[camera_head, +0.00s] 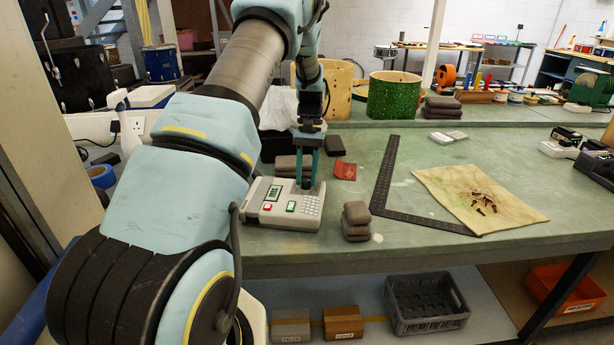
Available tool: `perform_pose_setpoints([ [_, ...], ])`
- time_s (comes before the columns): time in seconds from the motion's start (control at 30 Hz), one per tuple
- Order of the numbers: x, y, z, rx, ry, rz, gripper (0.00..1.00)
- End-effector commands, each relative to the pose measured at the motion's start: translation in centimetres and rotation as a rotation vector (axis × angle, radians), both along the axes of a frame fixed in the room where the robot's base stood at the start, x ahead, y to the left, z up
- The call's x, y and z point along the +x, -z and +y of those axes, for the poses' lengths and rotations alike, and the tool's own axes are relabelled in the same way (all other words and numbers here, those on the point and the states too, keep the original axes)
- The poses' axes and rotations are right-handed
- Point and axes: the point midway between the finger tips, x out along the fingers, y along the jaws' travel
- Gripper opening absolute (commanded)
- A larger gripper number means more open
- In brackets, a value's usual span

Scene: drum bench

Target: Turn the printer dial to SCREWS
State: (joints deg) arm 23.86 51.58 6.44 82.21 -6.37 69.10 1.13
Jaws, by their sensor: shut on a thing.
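The printer (285,219) is a light grey label machine on the green bench top. It has a small dark-edged display, a red button, a green button and a keypad. My gripper (307,184) points straight down over the back right part of the printer. Its two fingers are shut on the printer dial, which is mostly hidden between and behind them. The dial's pointer and its SCREWS mark cannot be made out at this size.
Stacked grey-brown blocks (356,221) stand just right of the printer, with more behind it. A red card (345,170) lies behind. A black steel square (425,218) and a tan cloth (450,180) with screws lie to the right. Green and wooden drum shells stand farther back.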

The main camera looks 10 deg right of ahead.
Motion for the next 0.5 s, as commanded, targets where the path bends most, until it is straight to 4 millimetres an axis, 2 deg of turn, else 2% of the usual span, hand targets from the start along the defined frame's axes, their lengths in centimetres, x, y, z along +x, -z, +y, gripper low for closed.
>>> perform_pose_setpoints([
  [0.5, -0.11, 0.19, 0.39, 0.001, -0.489, 0.003, 0.0],
])
